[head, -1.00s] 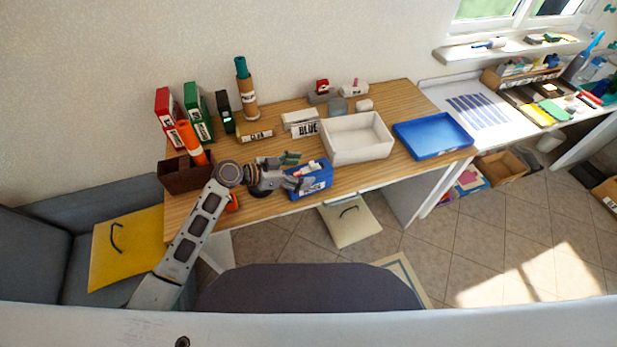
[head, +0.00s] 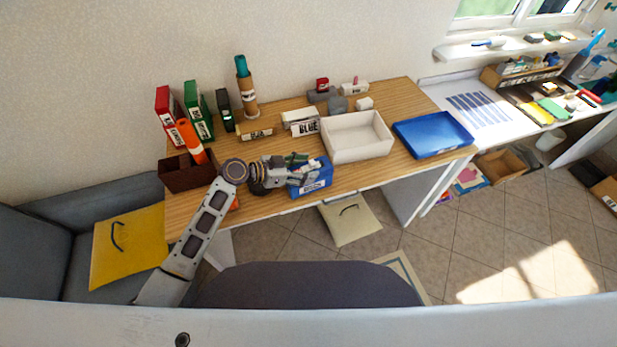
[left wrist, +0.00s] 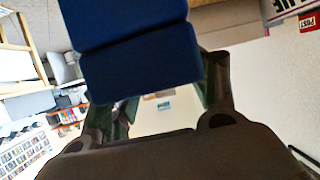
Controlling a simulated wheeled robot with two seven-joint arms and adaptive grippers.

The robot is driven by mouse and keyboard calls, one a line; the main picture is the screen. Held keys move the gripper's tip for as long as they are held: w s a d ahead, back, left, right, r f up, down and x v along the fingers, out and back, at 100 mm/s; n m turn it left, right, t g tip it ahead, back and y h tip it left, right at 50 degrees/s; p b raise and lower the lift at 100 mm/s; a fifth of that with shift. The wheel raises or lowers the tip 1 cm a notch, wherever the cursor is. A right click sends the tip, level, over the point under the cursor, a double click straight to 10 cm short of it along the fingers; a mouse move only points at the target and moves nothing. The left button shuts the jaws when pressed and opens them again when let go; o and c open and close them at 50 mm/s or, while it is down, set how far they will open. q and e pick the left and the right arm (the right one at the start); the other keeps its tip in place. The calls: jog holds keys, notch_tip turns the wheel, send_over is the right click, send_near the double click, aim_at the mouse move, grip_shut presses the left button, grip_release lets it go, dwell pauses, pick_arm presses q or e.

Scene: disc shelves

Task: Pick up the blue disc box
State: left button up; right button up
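The blue disc box (head: 318,182) stands near the front edge of the wooden desk, with a white label on its front and lighter items at its top. My left gripper (head: 307,168) is at the box's left side and upper part, with its fingers reaching over it. In the left wrist view the blue box (left wrist: 140,60) fills the upper middle and hides part of the left finger. The fingers of the left gripper (left wrist: 165,95) are spread apart there, the right one close to the box's edge. Firm contact cannot be made out. My right gripper is not in view.
A white open bin (head: 356,153) stands just right of the box, and a blue tray (head: 433,137) farther right. A brown holder (head: 188,174) with an orange tube is at the left. Red and green binders (head: 199,112) stand behind. A "BLUE" sign (head: 306,129) is behind the box.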

pick_arm(q)
jog(key=shift+s+f, duration=0.1)
jog(key=shift+f, duration=0.05)
jog(key=c, duration=0.8)
jog(key=shift+o, duration=0.2)
jog(key=shift+r+b, duration=0.55)
jog(key=shift+r, duration=4.55)
